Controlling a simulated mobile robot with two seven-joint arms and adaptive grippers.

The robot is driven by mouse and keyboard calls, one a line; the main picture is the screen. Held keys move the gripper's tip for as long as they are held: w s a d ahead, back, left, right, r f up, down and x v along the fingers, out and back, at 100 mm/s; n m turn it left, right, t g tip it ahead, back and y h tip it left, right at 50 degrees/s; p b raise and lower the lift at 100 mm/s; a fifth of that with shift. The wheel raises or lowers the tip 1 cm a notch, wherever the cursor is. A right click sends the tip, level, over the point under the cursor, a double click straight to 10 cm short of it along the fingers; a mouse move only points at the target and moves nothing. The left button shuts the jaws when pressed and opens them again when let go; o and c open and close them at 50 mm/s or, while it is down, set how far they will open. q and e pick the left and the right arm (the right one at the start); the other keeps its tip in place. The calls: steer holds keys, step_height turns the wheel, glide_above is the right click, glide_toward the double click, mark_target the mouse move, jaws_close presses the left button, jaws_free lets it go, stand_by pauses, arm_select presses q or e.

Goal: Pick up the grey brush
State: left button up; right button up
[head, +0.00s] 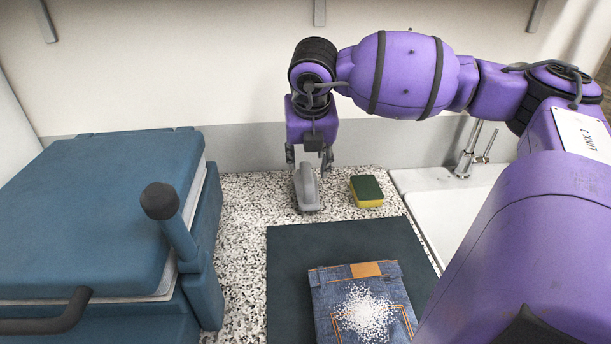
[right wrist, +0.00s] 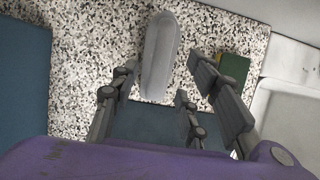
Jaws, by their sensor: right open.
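The grey brush (head: 306,188) lies on the speckled counter behind the dark mat. In the right wrist view the brush (right wrist: 158,52) is a long rounded grey shape running away from the gripper. My right gripper (head: 310,160) points down at the brush, with its fingers open and nothing held. In the right wrist view the right gripper (right wrist: 163,75) has its fingers on either side of the brush's near end. I cannot tell how far the fingertips are above the counter. My left gripper is out of view.
A green and yellow sponge (head: 367,191) lies right of the brush. Folded jeans with white grains (head: 330,290) lie on the dark mat (head: 288,260). A white sink (head: 425,185) with a tap is at right. A blue press-like machine (head: 100,200) fills the left.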

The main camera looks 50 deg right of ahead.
mark_target(307, 173)
steer(key=x, duration=0.6)
steer(key=shift+f, duration=0.45)
jaws_close()
